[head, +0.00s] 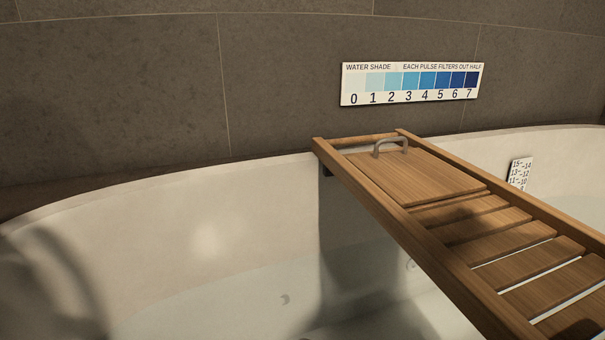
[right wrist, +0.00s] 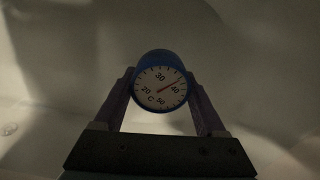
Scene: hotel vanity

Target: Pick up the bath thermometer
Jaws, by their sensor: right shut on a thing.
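The bath thermometer (right wrist: 160,87) shows in the right wrist view as a round white dial in a blue case. Its face carries numbers including 20, 30, 40 and 50, a C, and a red needle pointing close to 40. My right gripper (right wrist: 160,92) is shut on it, with one finger on each side of the case. Pale tub surfaces lie behind it. Neither the thermometer nor either gripper can be made out in the head view.
A wooden bath tray (head: 365,190) with a handled lid (head: 420,172) spans the white bathtub (head: 150,230), which holds water. A numbered scale strip (head: 518,173) is on the tub's inner wall. A water shade chart (head: 410,83) is on the dark tiled wall.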

